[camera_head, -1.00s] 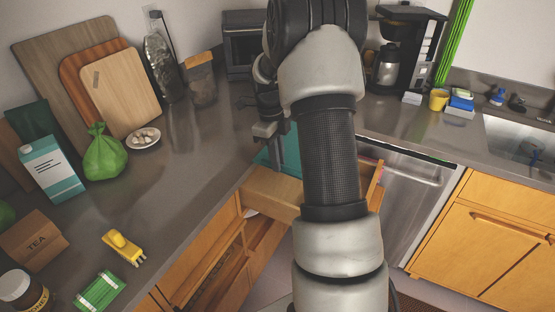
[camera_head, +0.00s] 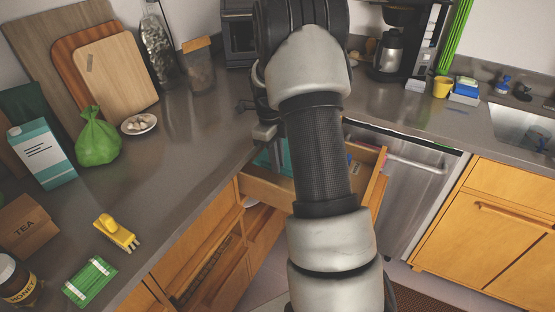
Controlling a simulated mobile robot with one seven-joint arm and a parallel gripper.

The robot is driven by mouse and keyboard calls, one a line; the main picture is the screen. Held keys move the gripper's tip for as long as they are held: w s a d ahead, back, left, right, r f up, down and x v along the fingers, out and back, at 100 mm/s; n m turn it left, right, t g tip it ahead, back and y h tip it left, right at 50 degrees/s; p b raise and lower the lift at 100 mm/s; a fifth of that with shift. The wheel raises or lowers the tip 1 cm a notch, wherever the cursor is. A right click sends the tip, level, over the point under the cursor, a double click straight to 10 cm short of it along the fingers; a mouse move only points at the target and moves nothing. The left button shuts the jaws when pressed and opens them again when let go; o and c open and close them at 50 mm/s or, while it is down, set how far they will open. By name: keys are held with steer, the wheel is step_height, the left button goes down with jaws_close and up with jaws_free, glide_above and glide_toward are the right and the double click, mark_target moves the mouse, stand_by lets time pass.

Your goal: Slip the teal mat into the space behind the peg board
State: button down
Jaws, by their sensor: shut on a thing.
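The teal mat (camera_head: 268,159) shows as a small teal patch at the open drawer (camera_head: 268,190), left of my forearm. Most of it is hidden by my arm and the drawer front. My gripper (camera_head: 270,142) is just above the drawer's left end, partly hidden behind my arm, and is shut on the mat's upper part. The mat hangs down from it, its lower part inside the drawer. I cannot make out the peg board; my arm covers much of the drawer's inside.
The counter's edge runs close left of the drawer. A dishwasher (camera_head: 408,185) is right of the drawer. The middle of the left counter is clear.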

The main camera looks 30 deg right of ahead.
mark_target(260, 164)
steer(key=shift+f+b, duration=1.05)
steer(key=shift+f, duration=0.85)
steer(key=shift+w+a+r, duration=0.15)
steer(key=shift+w+r, duration=0.05)
steer(key=shift+w, duration=0.15)
steer(key=shift+w+a+p, duration=0.3)
steer(key=shift+w+a, duration=0.5)
steer(key=shift+w, duration=0.35)
steer(key=shift+w+a+p, duration=0.3)
steer(key=shift+w+a, duration=0.45)
steer(key=shift+w, duration=0.35)
steer(key=c, duration=1.7)
jaws_free()
steer(key=r, duration=0.5)
steer(key=w+a+r+p, duration=0.1)
steer(key=r, duration=0.5)
steer(key=r+p, duration=0.1)
steer(key=r, duration=0.5)
steer(key=shift+w+a+r, duration=0.15)
steer(key=shift+w+r, duration=0.05)
steer(key=shift+w, duration=0.15)
